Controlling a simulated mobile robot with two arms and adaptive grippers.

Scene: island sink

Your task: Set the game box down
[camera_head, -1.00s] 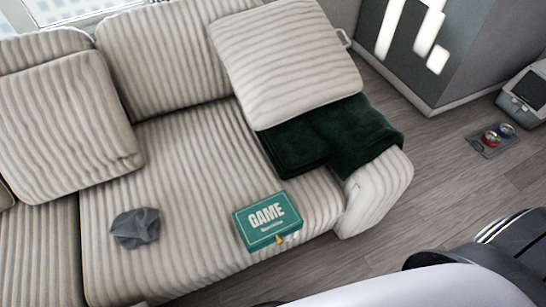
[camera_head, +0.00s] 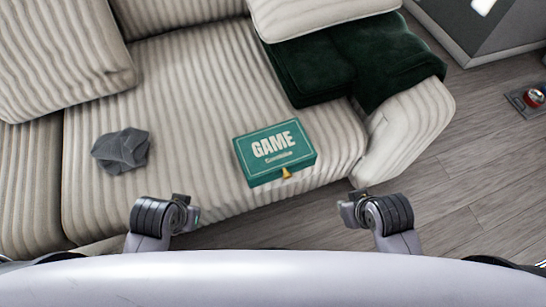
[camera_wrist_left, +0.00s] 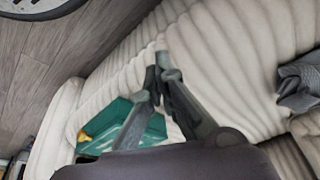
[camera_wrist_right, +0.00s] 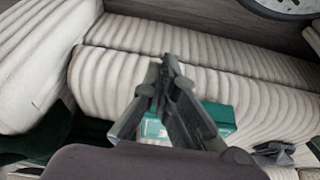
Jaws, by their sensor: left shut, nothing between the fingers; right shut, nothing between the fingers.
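The green game box (camera_head: 275,153) lies flat on the striped sofa seat (camera_head: 200,95), close to its front edge, with a small yellow tab on its front side. In the head view, my left gripper (camera_head: 182,210) is in front of the sofa, left of the box. My right gripper (camera_head: 352,208) is in front of the sofa, right of the box. Both are apart from the box. In the left wrist view the fingers (camera_wrist_left: 158,76) are shut and empty, partly hiding the box (camera_wrist_left: 115,117). In the right wrist view the fingers (camera_wrist_right: 163,72) are shut and empty, with the box (camera_wrist_right: 221,118) behind.
A grey crumpled cloth (camera_head: 121,150) lies on the seat left of the box. A dark green blanket (camera_head: 345,65) and a pillow (camera_head: 310,12) are at the sofa's right end, by the armrest (camera_head: 410,130). A red can (camera_head: 533,97) is on the floor at right.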

